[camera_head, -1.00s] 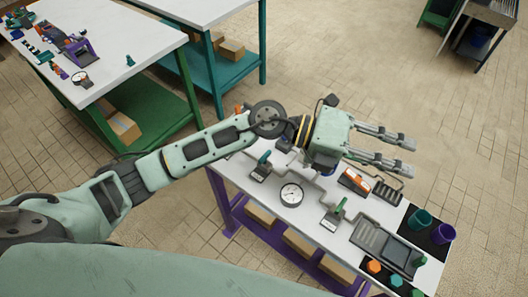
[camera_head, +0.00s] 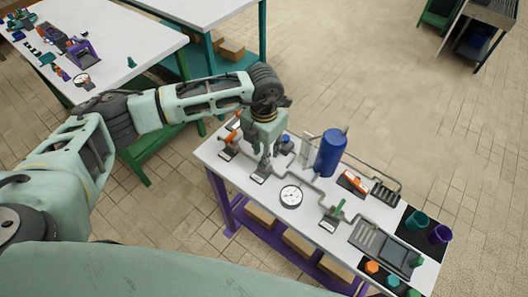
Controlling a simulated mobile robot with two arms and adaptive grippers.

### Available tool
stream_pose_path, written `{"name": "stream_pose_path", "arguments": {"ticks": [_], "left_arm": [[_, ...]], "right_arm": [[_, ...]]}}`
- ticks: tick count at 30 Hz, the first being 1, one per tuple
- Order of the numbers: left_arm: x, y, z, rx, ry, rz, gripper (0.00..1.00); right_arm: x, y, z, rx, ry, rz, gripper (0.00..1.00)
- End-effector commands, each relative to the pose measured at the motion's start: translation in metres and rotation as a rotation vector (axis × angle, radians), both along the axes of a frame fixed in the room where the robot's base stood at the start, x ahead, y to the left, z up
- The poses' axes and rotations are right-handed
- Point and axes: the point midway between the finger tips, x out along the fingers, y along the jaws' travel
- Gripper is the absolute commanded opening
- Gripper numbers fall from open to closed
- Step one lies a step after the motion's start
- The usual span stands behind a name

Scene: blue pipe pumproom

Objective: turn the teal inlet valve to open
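My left gripper (camera_head: 267,160) points down at the pipe rig on the purple-legged bench. Its fingers are right at the inlet valve, whose grey base (camera_head: 259,178) shows just below them. The valve's teal handle is hidden behind the gripper, so I cannot tell its angle or whether the fingers touch it. The finger gap is too small to judge. My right gripper is not in view.
A round white gauge (camera_head: 291,196) and a green-handled valve (camera_head: 335,213) stand to the right. A blue tank (camera_head: 330,153) stands behind, near an orange-handled part (camera_head: 353,182). Another orange-handled part (camera_head: 230,145) is left of my gripper. Teal (camera_head: 417,222) and purple (camera_head: 440,234) cups stand at the right end.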

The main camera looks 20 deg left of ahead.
Motion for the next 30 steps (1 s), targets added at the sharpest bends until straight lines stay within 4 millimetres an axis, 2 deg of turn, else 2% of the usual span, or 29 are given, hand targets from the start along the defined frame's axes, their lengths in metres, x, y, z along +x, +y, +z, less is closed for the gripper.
{"name": "stream_pose_path", "arguments": {"ticks": [6,14,24,30], "left_arm": [[0.000,-0.001,-0.019,-0.002,0.001,0.000,0.28],[0.000,-0.001,-0.022,-0.002,0.000,-0.001,0.28],[0.000,-0.001,-0.021,-0.004,-0.001,-0.001,0.00],[0.000,-0.001,-0.021,-0.004,-0.001,-0.001,0.00]], "right_arm": [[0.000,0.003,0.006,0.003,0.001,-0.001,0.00],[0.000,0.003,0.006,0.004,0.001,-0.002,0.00],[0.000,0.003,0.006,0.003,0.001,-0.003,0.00],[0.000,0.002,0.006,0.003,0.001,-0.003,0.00]]}}
